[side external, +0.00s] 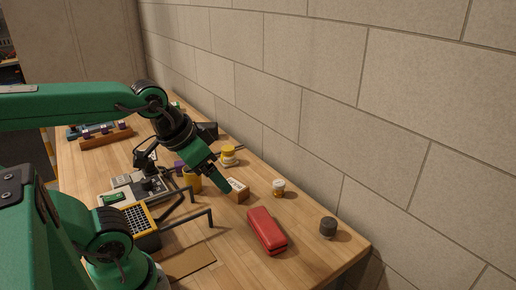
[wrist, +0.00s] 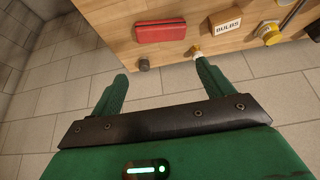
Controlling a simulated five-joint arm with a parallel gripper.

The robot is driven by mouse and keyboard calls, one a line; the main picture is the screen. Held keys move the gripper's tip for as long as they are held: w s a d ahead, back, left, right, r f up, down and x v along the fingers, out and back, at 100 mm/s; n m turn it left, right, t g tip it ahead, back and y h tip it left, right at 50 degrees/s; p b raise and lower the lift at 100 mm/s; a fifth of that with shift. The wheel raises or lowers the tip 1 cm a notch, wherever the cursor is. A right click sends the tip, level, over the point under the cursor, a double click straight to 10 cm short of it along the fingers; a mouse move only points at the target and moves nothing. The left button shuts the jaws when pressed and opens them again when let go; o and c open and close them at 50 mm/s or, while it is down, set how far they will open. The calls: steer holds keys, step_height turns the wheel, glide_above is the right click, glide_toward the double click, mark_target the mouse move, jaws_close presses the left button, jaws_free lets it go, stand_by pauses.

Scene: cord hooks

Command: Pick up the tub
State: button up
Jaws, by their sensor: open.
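A small white tub with a tan-yellow lid (side external: 278,188) stands upright on the bench near the wall. It also shows in the wrist view (wrist: 195,51), close to the tip of the right-hand finger and partly hidden by it. A yellow-and-white round container (side external: 228,156) stands farther back, and it shows at the upper right of the wrist view (wrist: 269,35). I cannot tell for certain which one the task calls the tub. My gripper (side external: 224,186) is in the air over the bench, left of the small tub. In the wrist view its fingers (wrist: 162,73) are apart with nothing between them.
A box marked BULBS (side external: 238,191) is beside my gripper in the side view. A red case (side external: 267,231) and a dark knob-like cylinder (side external: 328,228) lie nearer the bench's right end. A yellow cup (side external: 192,180) and black hooked rods (side external: 195,216) stand left.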

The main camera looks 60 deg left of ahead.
steer(key=w+a+r+g, duration=0.1)
steer(key=w+a+r, duration=0.15)
steer(key=w, duration=0.25)
steer(key=w+a+r+g, duration=0.1)
steer(key=w+a, duration=0.3)
steer(key=w, duration=0.1)
steer(key=m+g, duration=0.1)
steer(key=g, duration=0.3)
glide_above(228, 148)
steer(key=f, duration=1.8)
steer(key=shift+w+d+f, duration=0.1)
steer(key=shift+d+f, duration=0.1)
steer(key=shift+f, duration=0.1)
steer(key=shift+a+f, duration=0.35)
steer(key=shift+f, duration=1.35)
steer(key=shift+f, duration=0.1)
